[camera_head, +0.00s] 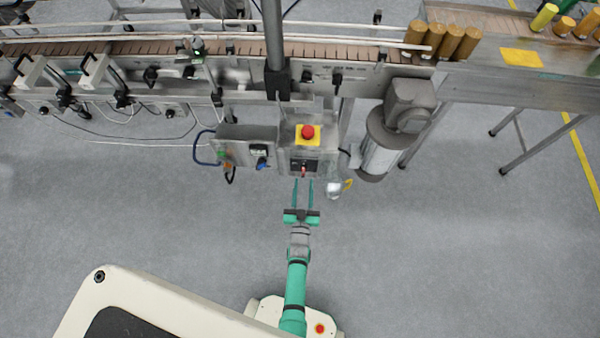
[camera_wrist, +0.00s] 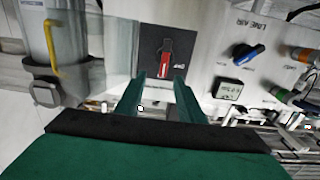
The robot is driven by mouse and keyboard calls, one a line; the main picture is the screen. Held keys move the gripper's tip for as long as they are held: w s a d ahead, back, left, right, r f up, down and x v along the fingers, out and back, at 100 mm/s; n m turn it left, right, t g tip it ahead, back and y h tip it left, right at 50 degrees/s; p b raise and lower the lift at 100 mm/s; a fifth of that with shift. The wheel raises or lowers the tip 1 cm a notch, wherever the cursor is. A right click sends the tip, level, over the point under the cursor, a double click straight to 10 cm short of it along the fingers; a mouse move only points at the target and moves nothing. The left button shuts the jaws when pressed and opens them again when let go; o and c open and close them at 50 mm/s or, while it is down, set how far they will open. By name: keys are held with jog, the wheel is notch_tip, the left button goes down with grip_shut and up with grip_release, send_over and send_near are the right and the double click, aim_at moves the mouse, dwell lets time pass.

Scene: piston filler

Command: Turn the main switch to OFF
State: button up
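The main switch is a red handle (camera_wrist: 164,52) on a black plate (camera_wrist: 150,44), set in the face of a grey control box (camera_head: 310,136). In the wrist view the handle stands close to vertical with a slight tilt. A small pale marking lies beside it, too small to read surely. In the head view the switch (camera_head: 303,169) is at the box's lower front. My gripper (camera_head: 303,183) is open, its two long green fingers pointing at the switch. In the wrist view the gripper (camera_wrist: 160,78) has its fingertips apart, with nothing between them, just short of the handle.
A red emergency button on a yellow base (camera_head: 307,132) sits on top of the box. A panel with a blue knob (camera_wrist: 248,54) and a gauge (camera_wrist: 228,89) is alongside. A motor cylinder (camera_head: 381,145) stands at right. The floor in front is clear.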

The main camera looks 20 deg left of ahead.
aim_at(303, 172)
jog(key=x, duration=0.5)
jog(key=shift+w+a, duration=0.1)
jog(key=shift+a, duration=0.2)
jog(key=shift+w+a, duration=0.1)
jog(key=shift+w, duration=0.05)
jog(key=shift+a, duration=0.15)
jog(key=shift+c, duration=0.3)
